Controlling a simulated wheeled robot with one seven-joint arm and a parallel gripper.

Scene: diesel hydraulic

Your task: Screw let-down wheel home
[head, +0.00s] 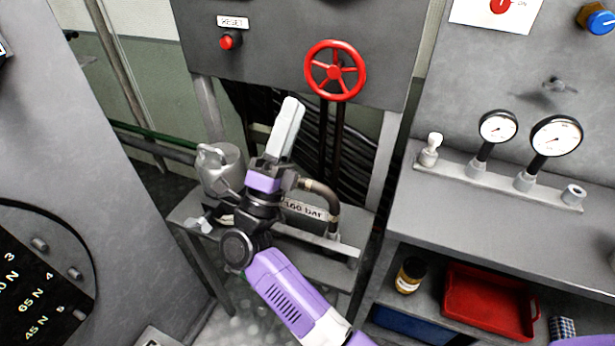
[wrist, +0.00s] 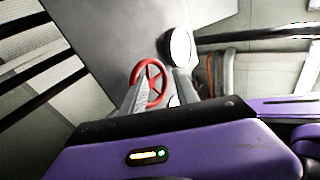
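A red spoked handwheel (head: 335,71), the only wheel I see, is on the grey panel in the upper middle of the head view. It also shows in the wrist view (wrist: 150,84), beyond my fingers and partly covered by them. My gripper (head: 291,104) points up towards the panel, below and left of the wheel in the head view, and appears apart from it. In the wrist view two grey fingers stand apart with a gap between them, and nothing is held.
A red button (head: 230,40) under a RESET label is left of the wheel. Below my gripper is a low bench (head: 345,252) with a grey pot (head: 219,168), a curved pipe (head: 322,193) and a bar plate. Two gauges (head: 497,127) stand on the right bench. A dark dial panel is at left.

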